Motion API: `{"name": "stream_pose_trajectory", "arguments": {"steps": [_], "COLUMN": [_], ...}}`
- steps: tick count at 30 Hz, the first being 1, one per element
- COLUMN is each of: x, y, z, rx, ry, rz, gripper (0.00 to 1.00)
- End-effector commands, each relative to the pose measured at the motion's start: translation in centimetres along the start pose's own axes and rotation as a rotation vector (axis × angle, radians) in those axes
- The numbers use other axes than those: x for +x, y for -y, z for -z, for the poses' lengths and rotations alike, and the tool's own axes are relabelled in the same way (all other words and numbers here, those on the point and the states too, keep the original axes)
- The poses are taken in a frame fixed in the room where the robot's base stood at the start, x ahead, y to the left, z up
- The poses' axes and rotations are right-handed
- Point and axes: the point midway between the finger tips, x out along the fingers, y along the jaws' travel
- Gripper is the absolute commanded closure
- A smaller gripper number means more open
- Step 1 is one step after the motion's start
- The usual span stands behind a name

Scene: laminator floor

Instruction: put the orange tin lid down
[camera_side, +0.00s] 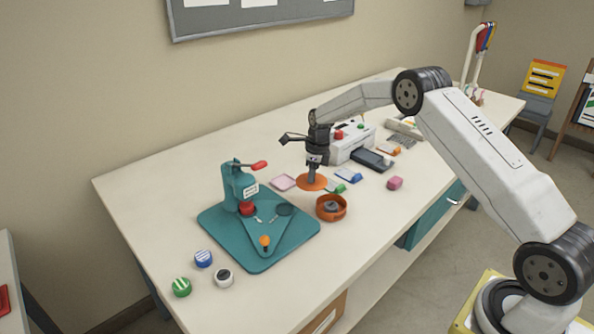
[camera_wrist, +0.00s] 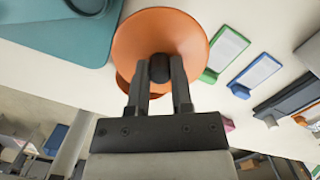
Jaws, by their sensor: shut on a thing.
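The orange tin lid (camera_side: 319,185) is a round disc with a dark knob, held level by the knob. My gripper (camera_side: 311,174) is shut on that knob from above. In the wrist view the lid (camera_wrist: 190,38) lies just beyond my fingers (camera_wrist: 160,85), with the knob pinched between them. The open round orange tin (camera_side: 341,213) stands on the table just in front and right of the lid in the side view, with something dark inside. In the wrist view the lid hides most of the tin (camera_wrist: 123,83). The gap between lid and table is hard to tell.
A teal press (camera_side: 222,225) on a teal base stands to the left. Pink, green and blue cards, a pink block (camera_side: 395,183) and a white laminator (camera_side: 352,147) are to the right and behind. Several round tins lie front left. The table's front strip is bare.

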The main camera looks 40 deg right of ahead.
Motion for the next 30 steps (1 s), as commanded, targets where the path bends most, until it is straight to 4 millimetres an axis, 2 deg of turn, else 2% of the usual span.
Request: {"name": "stream_pose_trajectory", "arguments": {"steps": [6, 12, 30], "x": [2.1, 3.2, 4.5], "y": [1.1, 1.8, 2.4], "z": [-0.8, -1.4, -1.9], "rx": [0.0, 0.0, 0.0], "ry": [-0.001, 0.0, 0.0], "rz": [-0.001, 0.0, 0.0], "gripper": [1.0, 1.0, 1.0]}}
